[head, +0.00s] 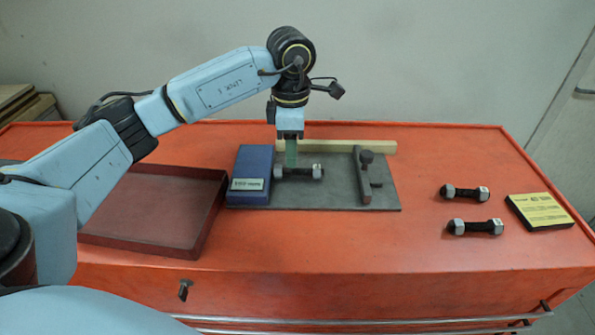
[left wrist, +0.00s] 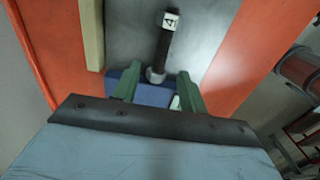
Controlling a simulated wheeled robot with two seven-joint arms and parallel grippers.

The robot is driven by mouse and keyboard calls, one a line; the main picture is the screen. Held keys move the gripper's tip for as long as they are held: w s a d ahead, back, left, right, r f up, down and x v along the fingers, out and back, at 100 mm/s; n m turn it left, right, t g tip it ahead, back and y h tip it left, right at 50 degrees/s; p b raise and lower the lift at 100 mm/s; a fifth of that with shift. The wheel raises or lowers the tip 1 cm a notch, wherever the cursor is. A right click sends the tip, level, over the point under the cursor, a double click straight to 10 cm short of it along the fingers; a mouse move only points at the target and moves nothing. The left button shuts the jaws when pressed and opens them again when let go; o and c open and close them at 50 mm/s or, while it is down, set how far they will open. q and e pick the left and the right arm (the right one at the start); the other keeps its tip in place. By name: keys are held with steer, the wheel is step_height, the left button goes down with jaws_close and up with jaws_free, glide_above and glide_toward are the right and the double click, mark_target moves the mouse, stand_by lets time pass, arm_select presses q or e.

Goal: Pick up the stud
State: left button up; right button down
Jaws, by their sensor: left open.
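A dark stud with light metal nuts (head: 303,172) lies on the grey plate (head: 330,195), beside the blue block. Two similar studs, an upper one (head: 464,193) and a lower one (head: 475,227), lie on the orange top at the right. My left gripper (head: 290,157) points down over the left part of the stud on the plate. In the left wrist view this gripper (left wrist: 159,69) is open, with the stud (left wrist: 166,42) running away from between its green fingertips. One nut appears between the tips; the far nut carries a mark like a 4. Whether the fingers touch it I cannot tell.
A blue block with a label (head: 250,178) stands left of the stud. A wooden strip (head: 345,147) and a clamp-like bar (head: 362,178) are behind and right. A dark red tray (head: 150,245) is at left, a yellow-topped box (head: 540,210) at right. The orange front area is clear.

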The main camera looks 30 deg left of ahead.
mark_target(297, 171)
arm_select(q)
steer(key=f, duration=0.5)
steer(key=shift+s+a, duration=0.2)
steer(key=shift+a, duration=0.05)
steer(key=shift+c, duration=0.2)
jaws_close()
